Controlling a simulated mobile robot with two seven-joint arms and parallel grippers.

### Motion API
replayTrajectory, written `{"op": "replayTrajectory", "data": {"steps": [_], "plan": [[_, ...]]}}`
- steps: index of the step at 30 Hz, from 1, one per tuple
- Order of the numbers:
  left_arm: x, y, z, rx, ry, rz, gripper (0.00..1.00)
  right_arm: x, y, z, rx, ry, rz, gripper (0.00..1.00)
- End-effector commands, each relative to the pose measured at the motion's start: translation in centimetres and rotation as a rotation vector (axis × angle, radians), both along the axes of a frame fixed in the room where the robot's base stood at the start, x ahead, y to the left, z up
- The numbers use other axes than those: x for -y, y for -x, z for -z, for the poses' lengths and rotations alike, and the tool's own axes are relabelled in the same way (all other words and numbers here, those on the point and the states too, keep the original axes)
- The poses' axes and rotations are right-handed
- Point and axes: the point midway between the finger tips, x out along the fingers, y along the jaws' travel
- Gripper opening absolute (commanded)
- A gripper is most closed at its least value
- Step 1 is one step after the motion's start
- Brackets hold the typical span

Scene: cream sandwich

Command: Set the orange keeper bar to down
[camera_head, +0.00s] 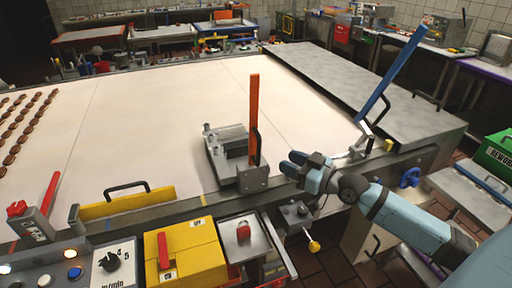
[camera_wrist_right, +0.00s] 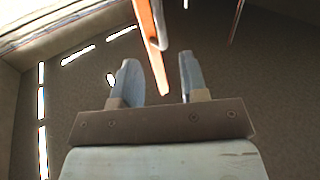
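The orange keeper bar (camera_head: 254,115) stands upright in the head view, on a grey metal block (camera_head: 228,160) at the table's front edge. A black handle shows close beside its right side. My right gripper (camera_head: 297,159) is just right of the bar's lower part, apart from it in that view. In the right wrist view the fingers (camera_wrist_right: 157,80) are open with nothing gripped. The orange bar (camera_wrist_right: 150,35) shows from the top edge into the gap between them; its depth there is hard to tell. My left gripper is not in view.
A blue bar (camera_head: 392,72) leans up at the right beside a grey metal plate (camera_head: 370,88). A yellow box (camera_head: 186,255) with a red lever and a control panel (camera_head: 85,270) are at front left. A yellow-tipped knob (camera_head: 314,246) hangs below my right gripper. The white table top (camera_head: 150,110) is mostly clear.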

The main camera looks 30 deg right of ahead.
Motion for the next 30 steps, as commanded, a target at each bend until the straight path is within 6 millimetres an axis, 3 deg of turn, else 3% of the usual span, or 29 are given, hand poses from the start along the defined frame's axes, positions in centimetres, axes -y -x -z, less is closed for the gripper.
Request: {"op": "replayTrajectory", "data": {"steps": [15, 21, 30], "plan": [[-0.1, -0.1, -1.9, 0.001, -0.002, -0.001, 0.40, -3.0, -8.3, -0.1, -0.001, -0.002, 0.001, 0.40], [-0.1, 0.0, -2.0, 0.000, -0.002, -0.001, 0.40, -3.6, -9.7, 0.0, -0.001, 0.000, 0.000, 0.40], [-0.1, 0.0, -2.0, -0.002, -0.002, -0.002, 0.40, -3.6, -9.8, 0.1, -0.002, 0.001, 0.000, 0.40]]}}
